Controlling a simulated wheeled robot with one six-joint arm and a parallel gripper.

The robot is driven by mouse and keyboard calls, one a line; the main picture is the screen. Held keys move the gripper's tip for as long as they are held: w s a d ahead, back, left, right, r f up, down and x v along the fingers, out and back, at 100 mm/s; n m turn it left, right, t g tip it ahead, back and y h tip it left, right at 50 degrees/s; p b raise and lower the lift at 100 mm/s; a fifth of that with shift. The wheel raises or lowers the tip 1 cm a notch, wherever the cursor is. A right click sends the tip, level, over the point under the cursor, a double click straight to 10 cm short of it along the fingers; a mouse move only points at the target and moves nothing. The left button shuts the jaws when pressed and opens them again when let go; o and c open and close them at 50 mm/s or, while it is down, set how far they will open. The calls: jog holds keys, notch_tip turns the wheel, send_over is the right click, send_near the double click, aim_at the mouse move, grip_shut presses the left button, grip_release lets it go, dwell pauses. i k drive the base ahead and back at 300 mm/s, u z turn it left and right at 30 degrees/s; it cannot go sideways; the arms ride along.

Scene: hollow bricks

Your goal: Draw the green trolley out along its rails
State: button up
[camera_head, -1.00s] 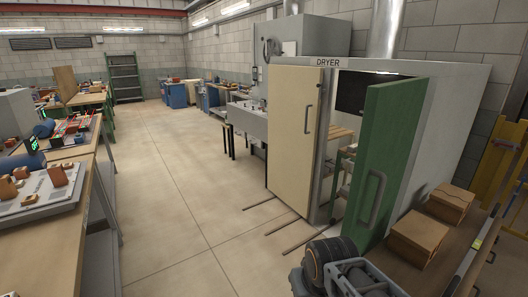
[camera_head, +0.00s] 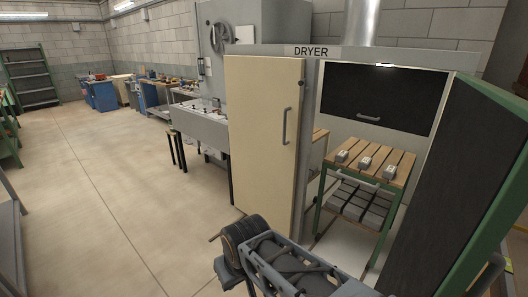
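The green trolley (camera_head: 321,205) stands inside the right bay of the dryer (camera_head: 400,58). It has a green frame, a wooden slatted top carrying three small pale blocks (camera_head: 365,162), and a lower shelf with several grey bricks (camera_head: 362,202). A light handle bar (camera_head: 354,177) runs across its front below the top. My arm's links cross the bottom of the view, in front of the cream door and apart from the trolley. I cannot make out my gripper's fingers. The rails under the trolley are not clear.
The green-edged door (camera_head: 470,170) stands open on the right of the bay, with its dark inner face showing. Free floor (camera_head: 110,190) lies to the left.

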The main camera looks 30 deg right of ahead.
aim_at(361, 207)
jog(key=z, duration=0.35)
jog(key=i, duration=1.55)
jog(key=z, duration=1.35)
jog(key=i, duration=0.95)
jog(key=z, duration=0.5)
